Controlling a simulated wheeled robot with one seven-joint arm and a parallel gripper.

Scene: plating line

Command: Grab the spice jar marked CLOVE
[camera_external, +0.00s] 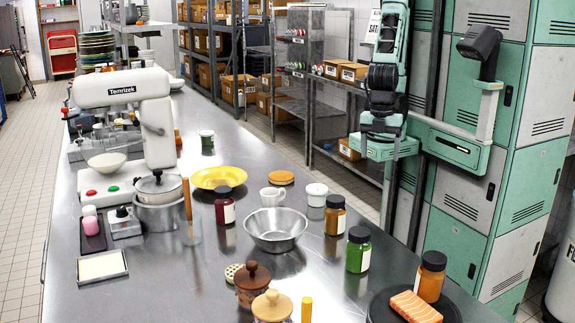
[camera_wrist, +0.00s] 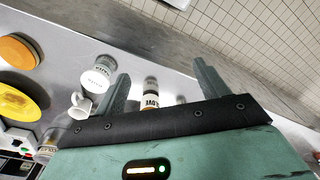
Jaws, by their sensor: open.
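In the wrist view a jar (camera_wrist: 150,101) with a white label shows between the fingers of my gripper (camera_wrist: 163,84), beyond the palm edge. Its dark lettering seems to end in "OVE", but is small and partly unclear. My gripper is open and empty, apart from the jar. In the external view my gripper (camera_external: 388,178) hangs at the right, above the counter's right edge. The amber-brown jar (camera_external: 335,222) with black lid, near the steel bowl, is likely the same jar; its label cannot be read there.
Near it stand a white pot (camera_external: 316,195), a white mug (camera_external: 275,197), a steel bowl (camera_external: 275,232) and a green jar (camera_external: 358,256). An orange jar (camera_external: 430,281) and a dark red jar (camera_external: 224,210) stand farther off. A yellow plate (camera_external: 219,177) lies behind.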

